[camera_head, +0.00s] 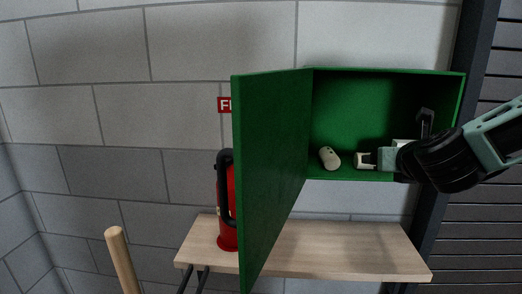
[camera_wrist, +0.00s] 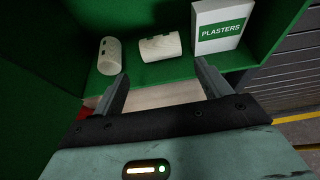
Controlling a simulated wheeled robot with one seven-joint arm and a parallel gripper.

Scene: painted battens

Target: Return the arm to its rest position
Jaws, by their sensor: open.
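My gripper (camera_head: 376,158) is at the front of an open green wall cabinet (camera_head: 350,100), toward its lower right. In the wrist view its two fingers (camera_wrist: 162,85) are apart with nothing between them. Beyond the fingertips, two pale rolls lie on the cabinet floor: a left roll (camera_wrist: 109,56) and a middle roll (camera_wrist: 160,47). A white box marked PLASTERS (camera_wrist: 217,26) stands to their right. In the head view the left roll (camera_head: 329,158) shows clearly; the other contents are partly hidden by my gripper. My arm comes in from the right edge.
The cabinet door (camera_head: 270,160) hangs open toward me on the left. Below is a wooden shelf (camera_head: 340,252) with a red fire extinguisher (camera_head: 227,236), partly behind the door. A wooden handle (camera_head: 122,260) stands at lower left. A dark post (camera_head: 474,60) stands right of the cabinet.

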